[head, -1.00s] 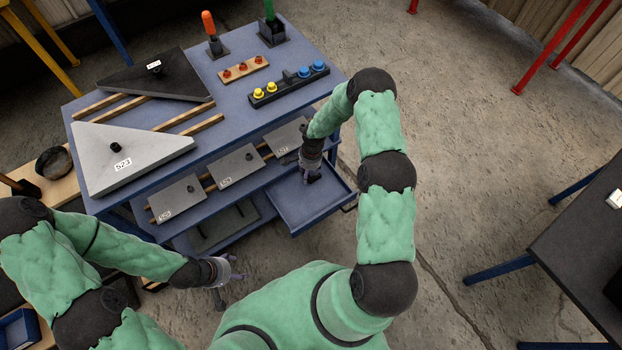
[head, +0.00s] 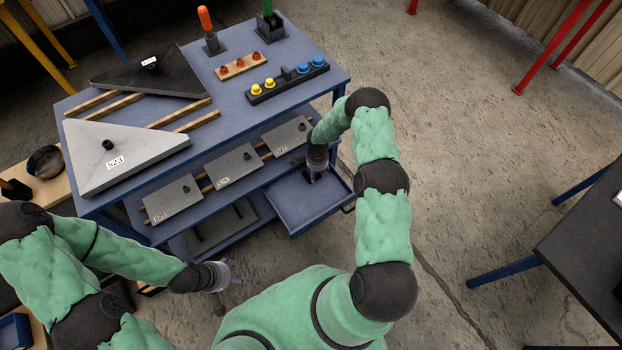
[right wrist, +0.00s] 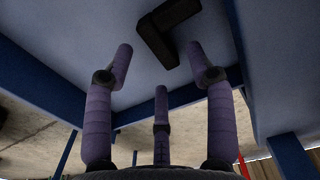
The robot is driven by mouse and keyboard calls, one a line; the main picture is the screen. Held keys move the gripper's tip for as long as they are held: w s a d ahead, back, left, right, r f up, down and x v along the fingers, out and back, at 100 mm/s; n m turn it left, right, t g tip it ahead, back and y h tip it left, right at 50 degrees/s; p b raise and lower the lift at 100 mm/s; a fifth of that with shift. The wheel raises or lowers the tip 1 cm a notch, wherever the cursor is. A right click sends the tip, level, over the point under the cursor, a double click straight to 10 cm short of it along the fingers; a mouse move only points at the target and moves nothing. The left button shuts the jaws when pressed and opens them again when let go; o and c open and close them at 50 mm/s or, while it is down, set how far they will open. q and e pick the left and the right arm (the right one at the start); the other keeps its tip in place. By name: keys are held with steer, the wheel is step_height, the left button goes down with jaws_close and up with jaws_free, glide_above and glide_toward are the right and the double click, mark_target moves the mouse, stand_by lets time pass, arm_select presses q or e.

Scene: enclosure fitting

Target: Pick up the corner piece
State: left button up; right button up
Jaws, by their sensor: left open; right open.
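A dark L-shaped corner piece (right wrist: 160,34) lies on the blue tray floor, seen near the top of the right wrist view. My right gripper (right wrist: 163,75) is open, its three purple fingers spread, with the corner piece just beyond the fingertips and not between them. In the head view my right gripper (head: 316,176) is over the far part of the blue tray (head: 305,212), and I cannot make out the corner piece apart from it. My left gripper (head: 238,280) is open and empty, low in front of the cart and away from the tray.
The blue cart top (head: 225,135) bears a grey triangular plate (head: 130,155), a dark triangular plate (head: 160,78) and a strip with yellow and blue knobs (head: 290,82). Numbered grey plates (head: 232,168) rest on the lower shelf beside the tray. Blue tray walls stand close around my right gripper.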

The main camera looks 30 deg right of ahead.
step_height(320, 180, down, 3)
steer(key=shift+r+b, duration=0.15)
steer(key=shift+b, duration=0.2)
steer(key=c, duration=1.1)
steer(key=shift+o, duration=0.2)
steer(key=shift+r, duration=0.15)
steer(key=shift+r, duration=0.25)
step_height(320, 180, up, 2)
steer(key=shift+r+p, duration=0.25)
steer(key=shift+p, duration=0.7)
steer(key=s+a+r+p, duration=0.2)
steer(key=s+a+r, duration=0.5)
steer(key=s, duration=0.5)
step_height(320, 180, up, 3)
steer(key=shift+f, duration=0.1)
